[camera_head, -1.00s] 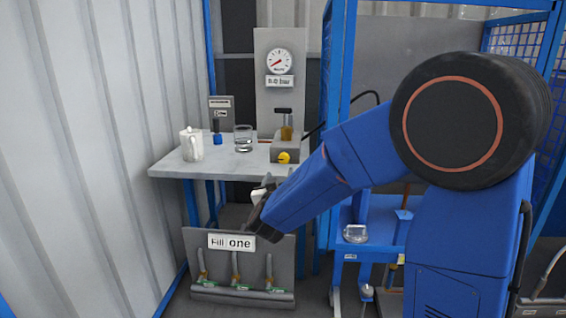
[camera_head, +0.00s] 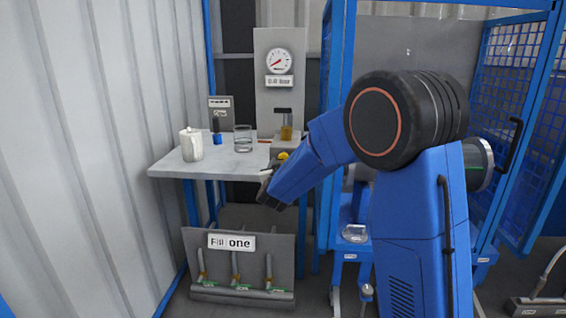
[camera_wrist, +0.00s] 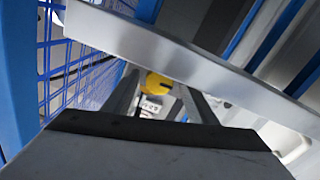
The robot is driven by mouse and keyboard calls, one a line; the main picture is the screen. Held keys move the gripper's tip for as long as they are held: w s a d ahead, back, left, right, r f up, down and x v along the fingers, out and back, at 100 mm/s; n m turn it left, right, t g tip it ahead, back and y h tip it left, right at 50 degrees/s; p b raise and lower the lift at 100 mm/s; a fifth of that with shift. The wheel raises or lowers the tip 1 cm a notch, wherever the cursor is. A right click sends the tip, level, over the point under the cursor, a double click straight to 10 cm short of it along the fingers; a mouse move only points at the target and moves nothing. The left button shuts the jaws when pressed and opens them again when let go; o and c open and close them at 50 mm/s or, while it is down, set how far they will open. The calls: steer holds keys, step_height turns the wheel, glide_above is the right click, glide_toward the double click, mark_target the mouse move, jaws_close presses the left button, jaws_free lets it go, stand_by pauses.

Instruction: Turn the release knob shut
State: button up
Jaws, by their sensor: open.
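The release knob is a small yellow knob (camera_head: 283,155) on the front of a grey block (camera_head: 288,146) at the right end of the table. In the head view my arm partly covers it. In the wrist view the yellow knob (camera_wrist: 157,84) shows between and beyond my fingertips. My gripper (camera_head: 266,178) is at the table's front edge, a little below and left of the knob. In the wrist view my gripper (camera_wrist: 158,98) has its two fingers apart with nothing held. It looks apart from the knob, but the distance is hard to tell.
The table's edge (camera_wrist: 150,45) crosses the wrist view close to my fingers. A gauge (camera_head: 279,62) is behind. A blue frame (camera_head: 335,120) stands right.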

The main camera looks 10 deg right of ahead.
steer(key=c, duration=1.1)
steer(key=shift+o, duration=0.2)
steer(key=shift+m, duration=0.3)
steer(key=m, duration=0.4)
steer(key=shift+m, duration=2.1)
